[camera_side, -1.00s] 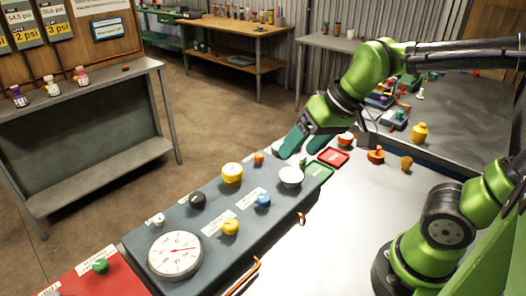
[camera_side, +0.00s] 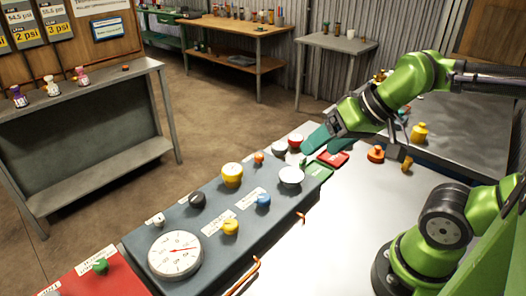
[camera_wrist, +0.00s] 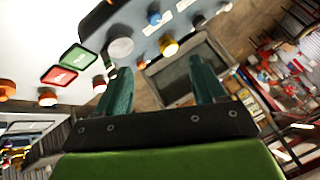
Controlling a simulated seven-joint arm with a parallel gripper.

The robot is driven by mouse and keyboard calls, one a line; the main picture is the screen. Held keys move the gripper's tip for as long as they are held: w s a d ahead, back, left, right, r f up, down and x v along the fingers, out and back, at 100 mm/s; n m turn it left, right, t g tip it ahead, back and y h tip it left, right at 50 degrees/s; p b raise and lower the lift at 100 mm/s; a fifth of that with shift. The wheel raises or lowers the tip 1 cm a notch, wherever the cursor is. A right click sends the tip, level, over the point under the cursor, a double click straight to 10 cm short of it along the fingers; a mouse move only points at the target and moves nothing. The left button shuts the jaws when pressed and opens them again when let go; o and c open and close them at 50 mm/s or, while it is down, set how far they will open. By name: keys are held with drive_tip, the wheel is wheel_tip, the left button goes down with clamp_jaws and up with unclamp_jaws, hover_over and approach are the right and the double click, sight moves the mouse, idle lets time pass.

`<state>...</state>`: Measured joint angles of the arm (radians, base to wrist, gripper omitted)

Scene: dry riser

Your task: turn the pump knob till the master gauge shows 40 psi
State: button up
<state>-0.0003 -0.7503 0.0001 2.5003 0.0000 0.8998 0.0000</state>
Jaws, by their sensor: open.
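The round white gauge (camera_side: 175,254) lies at the near end of the grey panel (camera_side: 140,238). Its red needle points right; its figures are too small to read. The panel carries a small white knob (camera_side: 157,219), a black knob (camera_side: 197,200), a large yellow knob (camera_side: 231,174), an orange knob (camera_side: 258,157), a blue knob (camera_side: 263,200) and a smaller yellow knob (camera_side: 229,227). I cannot read which is the pump knob. My gripper (camera_side: 312,143), with teal fingers, is above the panel's far end, away from the gauge. In the wrist view its fingers (camera_wrist: 161,68) are apart and empty.
A white dome (camera_side: 290,176), a red knob (camera_side: 296,140), and green (camera_side: 319,171) and red (camera_side: 333,158) plates are near my gripper. A red panel (camera_side: 118,284) with a green knob (camera_side: 100,265) adjoins the gauge end. An orange handle (camera_side: 243,276) juts from the panel's side.

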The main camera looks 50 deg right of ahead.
drive_tip(key=n+g+h, duration=0.2)
drive_tip(key=n+g, duration=0.5)
drive_tip(key=n, duration=0.5)
hover_over(197, 196)
drive_tip(key=shift+f, duration=0.7)
wheel_tip(197, 196, down, 16)
drive_tip(key=shift+f, duration=0.2)
drive_tip(key=c, duration=1.1)
drive_tip(key=shift+o, duration=0.2)
drive_tip(key=m, duration=0.4)
drive_tip(key=shift+m, duration=0.3)
drive_tip(key=shift+r, duration=0.1)
